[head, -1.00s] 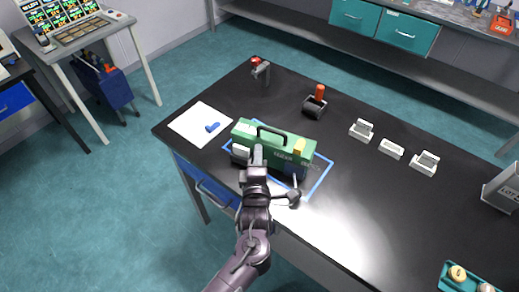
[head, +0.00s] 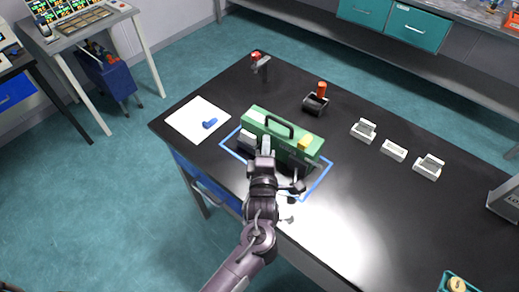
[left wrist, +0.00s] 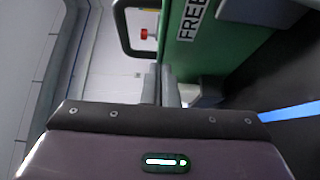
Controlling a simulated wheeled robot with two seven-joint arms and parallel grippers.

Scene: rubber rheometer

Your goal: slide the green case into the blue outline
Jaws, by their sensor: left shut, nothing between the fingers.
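The green case (head: 296,143), with a dark handle on top and a yellow block near its right end, stands upright on the black table. The blue outline (head: 318,184) is on the tabletop around the case's base; its left corner and right side show. The case hides much of its back side, and my arm covers part of the front. My left gripper (head: 266,146) is shut and empty, at the case's near face. In the left wrist view, the shut fingers (left wrist: 161,84) are close beside the green case (left wrist: 200,45); I cannot tell whether they touch. My right gripper is not in view.
A white sheet (head: 190,123) with a blue piece (head: 209,123) lies left of the case. Behind are a red-topped stand (head: 261,64) and a dark holder with an orange handle (head: 316,101). Several white blocks (head: 393,150) stand right.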

